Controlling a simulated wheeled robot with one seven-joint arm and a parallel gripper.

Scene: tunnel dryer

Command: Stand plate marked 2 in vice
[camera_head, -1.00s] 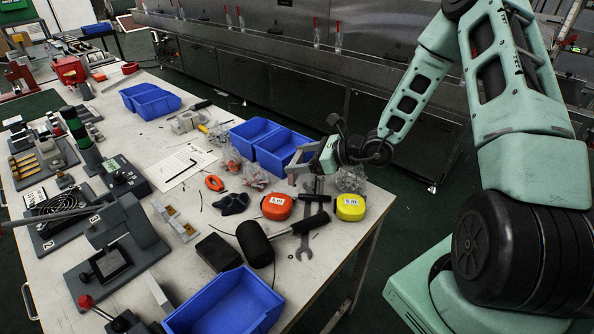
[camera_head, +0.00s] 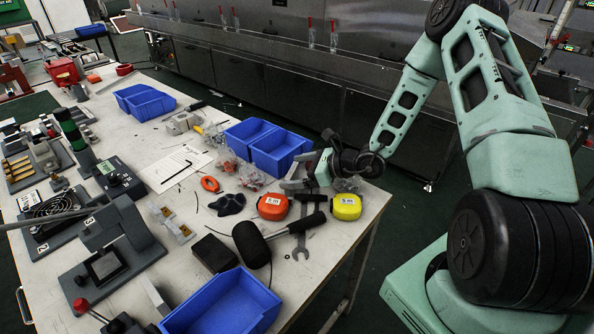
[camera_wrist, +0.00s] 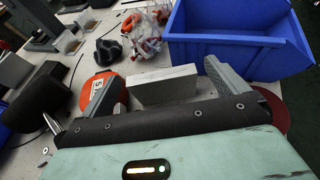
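My gripper (camera_head: 297,171) is low over the table near the front of the blue bins. In the wrist view my gripper (camera_wrist: 165,88) has its two fingers wide apart. A pale grey block (camera_wrist: 163,86) shows between them, with gaps on both sides. I cannot tell whether it is the plate, and no number shows on it. A grey clamp-like block (camera_head: 179,123), possibly the vice, stands on the table beyond the paper sheet. A red vice-like tool (camera_head: 62,71) stands farther back.
Blue bins (camera_head: 279,152) stand beside my gripper. Orange (camera_head: 272,207) and yellow (camera_head: 345,206) tape measures, a black mallet (camera_head: 252,244) and a spanner (camera_head: 301,242) lie close in front. Grey fixtures (camera_head: 110,262) fill the table's left side. A blue bin (camera_head: 224,304) stands at the front.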

